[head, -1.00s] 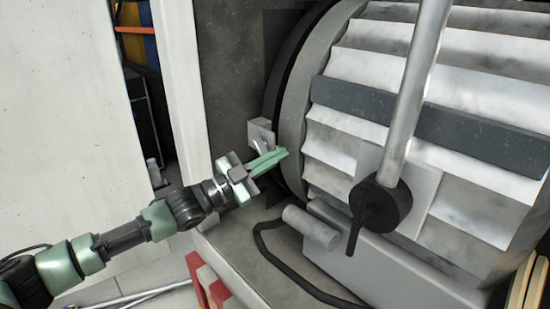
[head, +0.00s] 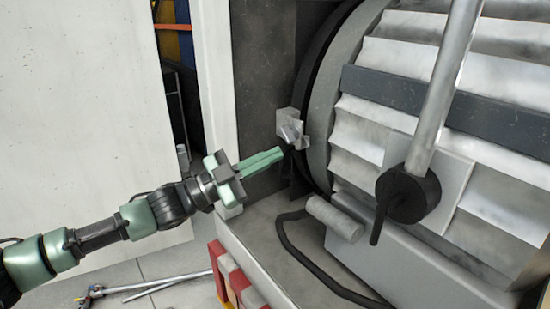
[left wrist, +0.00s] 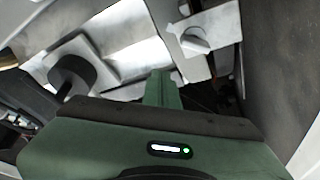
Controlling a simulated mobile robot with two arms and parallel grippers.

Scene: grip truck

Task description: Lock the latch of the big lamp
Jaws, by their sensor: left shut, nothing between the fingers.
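The big lamp (head: 375,165) is a large ribbed grey-white drum on the right in the head view. A small light-grey latch (head: 291,130) sits at the left edge of its rim. The latch also shows in the left wrist view (left wrist: 196,40), above and right of the fingers. My left gripper (head: 282,151) is shut and empty, its green fingers pointing right, with the tips just below and left of the latch. I cannot tell whether the tips touch it. My right gripper is in neither view.
A metal pole with a black knob (head: 408,194) stands in front of the lamp. A black cable (head: 285,238) loops on the shelf below. A white panel (head: 85,120) fills the left. A stand (head: 150,287) lies on the floor.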

